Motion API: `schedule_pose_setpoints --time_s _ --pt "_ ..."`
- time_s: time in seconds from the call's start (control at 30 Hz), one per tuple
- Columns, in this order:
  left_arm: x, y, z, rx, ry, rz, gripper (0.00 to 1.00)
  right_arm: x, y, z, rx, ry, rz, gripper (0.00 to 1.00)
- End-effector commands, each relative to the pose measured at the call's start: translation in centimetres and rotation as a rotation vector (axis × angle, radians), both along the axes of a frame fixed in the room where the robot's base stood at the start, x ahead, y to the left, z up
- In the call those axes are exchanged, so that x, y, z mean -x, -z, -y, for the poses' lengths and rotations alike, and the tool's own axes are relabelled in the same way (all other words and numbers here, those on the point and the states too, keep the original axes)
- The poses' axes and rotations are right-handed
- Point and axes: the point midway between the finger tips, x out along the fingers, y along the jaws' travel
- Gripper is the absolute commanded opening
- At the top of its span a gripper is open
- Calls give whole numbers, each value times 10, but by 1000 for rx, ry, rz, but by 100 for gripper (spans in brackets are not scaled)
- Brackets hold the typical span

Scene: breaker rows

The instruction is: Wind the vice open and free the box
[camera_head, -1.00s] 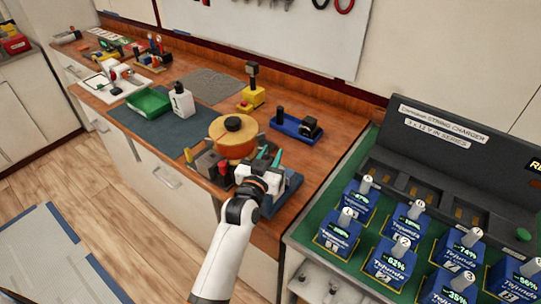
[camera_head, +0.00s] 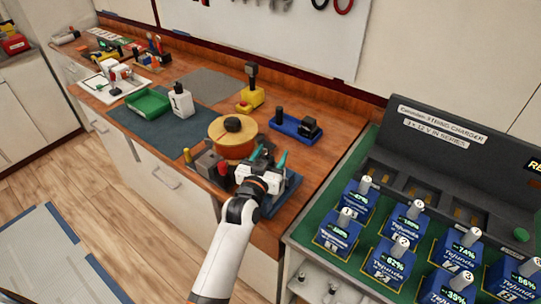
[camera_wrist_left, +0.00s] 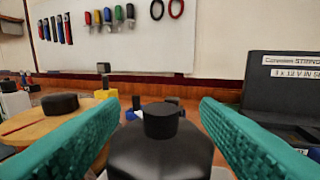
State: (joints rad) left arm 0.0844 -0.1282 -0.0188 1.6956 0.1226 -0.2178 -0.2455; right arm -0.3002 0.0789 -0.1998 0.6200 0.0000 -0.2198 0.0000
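My left gripper (camera_head: 267,158) is over the near right end of the wooden bench, its teal fingers apart. In the left wrist view a black faceted hub with a round knob (camera_wrist_left: 161,121) stands between the open fingers, with gaps on both sides. A blue base (camera_head: 291,191) lies under the gripper; it looks like part of the vice, but my gripper and wrist hide most of it. A grey block (camera_head: 207,162) with a red part sits just left of the gripper. I cannot tell for certain which thing is the box. My right gripper is not in view.
An orange round drum (camera_head: 232,145) with a black knob stands close behind the gripper. A blue fixture (camera_head: 291,126) with black parts and a yellow-based device (camera_head: 250,98) stand farther back. The charger with several blue batteries (camera_head: 391,264) fills the right. A green tray (camera_head: 148,102) is at left.

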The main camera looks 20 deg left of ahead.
Motion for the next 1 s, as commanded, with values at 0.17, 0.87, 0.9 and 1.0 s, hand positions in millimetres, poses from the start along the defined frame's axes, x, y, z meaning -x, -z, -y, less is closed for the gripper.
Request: schedule_pose_setpoints --time_s 0.17,0.87,0.9,1.0 --pt "0 0 0 0 0 0 57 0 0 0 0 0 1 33" --pt "106 2 -6 0 0 -2 57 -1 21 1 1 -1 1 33" --pt "110 2 -6 0 0 -2 57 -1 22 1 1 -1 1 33" --pt "117 1 -7 0 0 -1 57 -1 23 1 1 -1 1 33"
